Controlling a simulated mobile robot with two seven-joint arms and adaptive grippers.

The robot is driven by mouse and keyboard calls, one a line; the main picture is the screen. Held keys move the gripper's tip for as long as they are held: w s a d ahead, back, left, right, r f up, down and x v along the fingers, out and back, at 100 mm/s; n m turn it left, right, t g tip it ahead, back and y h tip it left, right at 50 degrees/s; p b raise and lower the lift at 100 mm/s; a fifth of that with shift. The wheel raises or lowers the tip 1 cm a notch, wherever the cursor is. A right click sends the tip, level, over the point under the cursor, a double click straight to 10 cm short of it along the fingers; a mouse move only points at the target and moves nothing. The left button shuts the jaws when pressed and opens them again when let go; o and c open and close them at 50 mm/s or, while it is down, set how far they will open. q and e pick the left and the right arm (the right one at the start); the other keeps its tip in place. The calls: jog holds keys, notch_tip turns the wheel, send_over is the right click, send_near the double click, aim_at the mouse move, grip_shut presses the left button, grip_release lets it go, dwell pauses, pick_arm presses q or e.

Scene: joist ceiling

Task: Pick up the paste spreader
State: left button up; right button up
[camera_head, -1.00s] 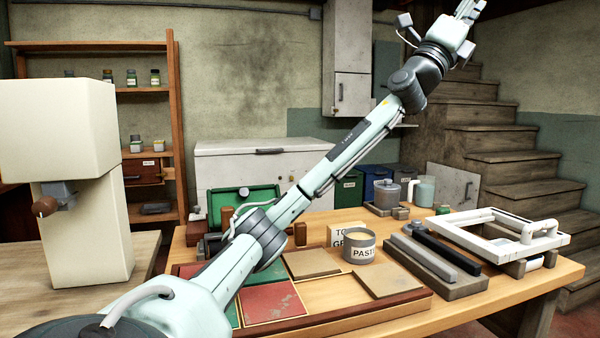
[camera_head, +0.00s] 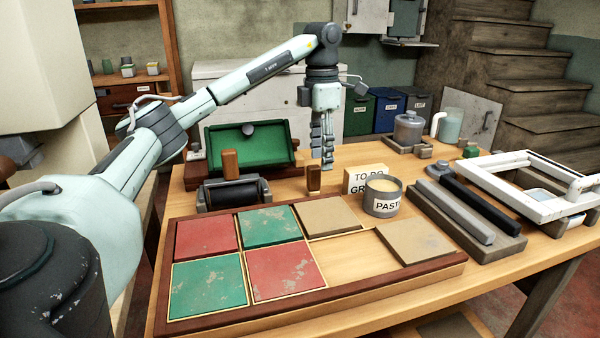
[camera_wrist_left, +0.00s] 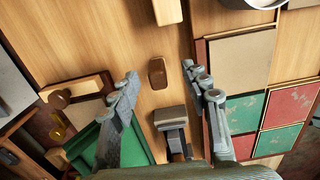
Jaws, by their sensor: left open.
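A small upright brown wooden handle (camera_head: 314,180), which I take to be the paste spreader, stands on the table between the roller and the sign. In the left wrist view it is the rounded brown piece (camera_wrist_left: 157,73), seen from above, on bare wood. Its lower part is hard to make out. My left gripper (camera_head: 326,165) points down close above it, its fingers apart and empty. In the left wrist view the open fingertips (camera_wrist_left: 160,74) lie on either side of the handle, with gaps on both sides. My right gripper is not in view.
A black roller (camera_head: 235,192) and a green tray (camera_head: 260,150) are to the left. The sign block (camera_head: 366,178) and paste pot (camera_head: 382,196) stand close on the right. A tile frame (camera_head: 400,290) fills the front. A white frame (camera_head: 500,190) lies far right.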

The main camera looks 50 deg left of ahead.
aim_at(313, 189)
pick_arm(q)
jog(key=f, duration=0.2)
jog(key=a+f, duration=0.1)
jog(key=f, duration=0.1)
jog(key=s+f, duration=0.1)
jog(key=f, duration=0.2)
jog(key=shift+a+f, duration=0.1)
jog(key=shift+a, duration=0.05)
jog(key=shift+f, duration=0.35)
grip_shut()
